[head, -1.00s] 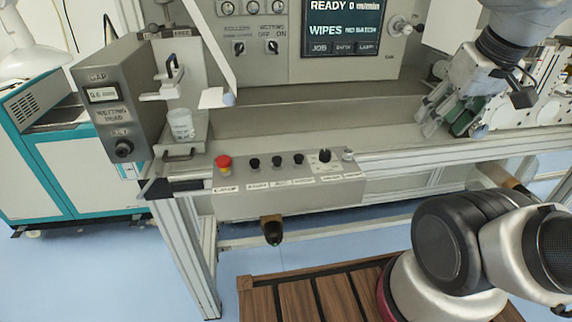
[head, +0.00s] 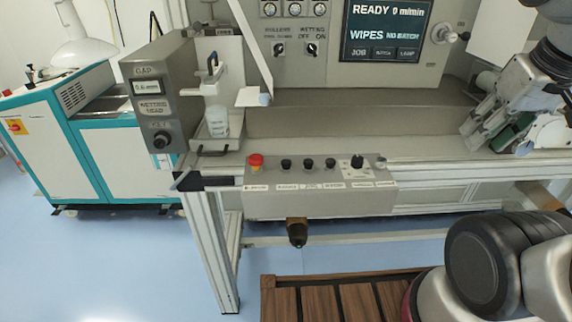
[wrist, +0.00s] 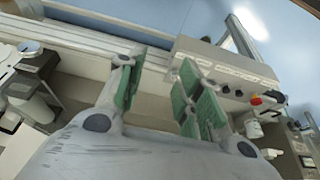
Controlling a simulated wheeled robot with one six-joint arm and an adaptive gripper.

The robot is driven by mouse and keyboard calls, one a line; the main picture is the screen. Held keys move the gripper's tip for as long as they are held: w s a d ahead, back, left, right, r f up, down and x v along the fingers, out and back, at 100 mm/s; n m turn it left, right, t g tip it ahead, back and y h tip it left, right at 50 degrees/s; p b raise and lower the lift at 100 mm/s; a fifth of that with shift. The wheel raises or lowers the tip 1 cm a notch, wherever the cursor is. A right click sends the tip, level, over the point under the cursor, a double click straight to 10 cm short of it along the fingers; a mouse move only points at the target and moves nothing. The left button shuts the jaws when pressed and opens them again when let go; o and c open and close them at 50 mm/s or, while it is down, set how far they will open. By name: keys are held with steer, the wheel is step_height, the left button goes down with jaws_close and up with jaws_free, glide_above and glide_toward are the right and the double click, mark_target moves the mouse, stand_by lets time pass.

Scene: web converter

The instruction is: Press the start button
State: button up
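The control box (head: 320,200) is on the front edge of the machine bench. Along its top are a red mushroom button (head: 255,163), several black buttons (head: 308,164), a black knob (head: 357,161) and a small pale part (head: 380,162) at the right end. The labels are too small to read, so I cannot tell which is the start button. My gripper (head: 497,138) is over the bench to the right of the box, apart from it. In the wrist view, its green-padded fingers (wrist: 163,78) are spread and empty; the box (wrist: 220,68) lies beyond them to the right.
The screen (head: 386,28) above reads READY. A drain-like fitting (head: 297,232) hangs below the box. A wooden platform (head: 335,295) lies on the floor in front.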

jaws_close()
stand_by(1.1)
